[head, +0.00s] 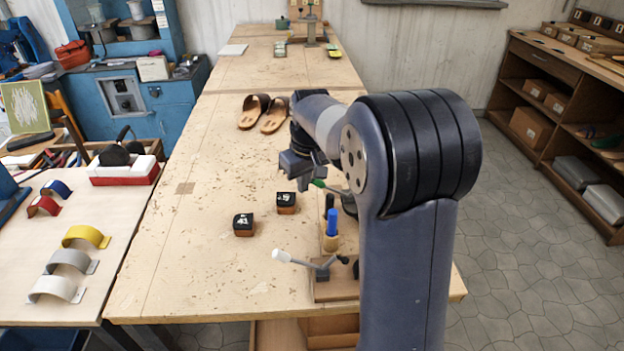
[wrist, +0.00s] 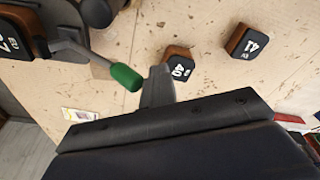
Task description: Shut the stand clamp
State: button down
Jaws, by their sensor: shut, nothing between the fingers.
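A lever with a green grip (wrist: 126,77) slants from a dark metal fitting at the upper left of the wrist view; I take this for the stand clamp. A block marked 37 (wrist: 14,45) sits beside the fitting. In the head view the green grip (head: 319,183) shows just right of my gripper, and my arm hides most of the stand. My gripper (head: 298,170) is shut and empty above the bench. Its fingers (wrist: 159,78) are close to the right of the green grip; I cannot tell if they touch it.
Blocks marked 40 (wrist: 178,64) and 41 (wrist: 247,41) stand on the bench (head: 190,265). A white-knobbed lever (head: 298,260) on a wooden base (head: 336,289) and a blue-topped tool (head: 332,222) stand near the front. Sandals (head: 254,111) lie farther back. The bench's left part is mostly clear.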

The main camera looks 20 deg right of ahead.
jog(key=shift+s+d+f, duration=0.15)
jog(key=shift+d+f, duration=0.05)
jog(key=shift+f, duration=0.05)
